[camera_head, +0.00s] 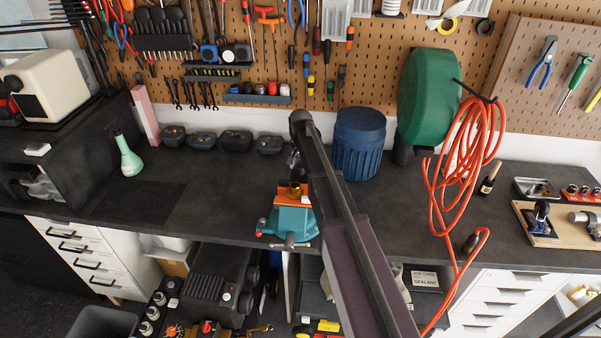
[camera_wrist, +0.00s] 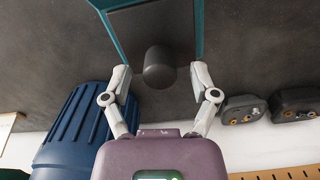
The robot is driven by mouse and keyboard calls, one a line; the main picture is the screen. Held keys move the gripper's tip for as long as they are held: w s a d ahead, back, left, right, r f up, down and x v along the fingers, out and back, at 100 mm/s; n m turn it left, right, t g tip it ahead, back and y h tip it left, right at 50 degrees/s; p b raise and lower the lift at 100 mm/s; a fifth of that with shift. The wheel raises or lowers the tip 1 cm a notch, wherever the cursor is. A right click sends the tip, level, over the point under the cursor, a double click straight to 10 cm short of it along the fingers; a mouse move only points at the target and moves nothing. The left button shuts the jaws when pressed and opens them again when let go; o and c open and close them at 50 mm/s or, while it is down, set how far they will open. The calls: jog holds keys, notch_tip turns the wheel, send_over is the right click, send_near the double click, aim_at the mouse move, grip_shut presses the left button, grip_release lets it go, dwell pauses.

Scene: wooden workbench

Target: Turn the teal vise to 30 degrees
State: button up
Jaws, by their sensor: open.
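The teal vise (camera_head: 290,222) is fixed at the front edge of the dark workbench, with an orange part on top and a handle bar at its front. My arm hides part of its right side. In the wrist view, teal edges of the vise (camera_wrist: 198,28) frame a grey body with a dark rounded stub (camera_wrist: 159,68) sticking out. My gripper (camera_wrist: 160,78) is open, one fingertip on each side of the stub, with gaps showing on both sides. In the head view, my gripper is mostly hidden behind my arm, just behind the vise.
A blue ribbed barrel (camera_head: 359,145) stands behind and right of the vise. Several dark bins (camera_head: 236,141) line the wall. A green hose reel (camera_head: 430,97) with orange hose hangs at right. The bench left of the vise is clear around a green bottle (camera_head: 128,158).

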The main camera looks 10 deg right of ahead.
jog(key=shift+f, duration=0.4)
grip_shut()
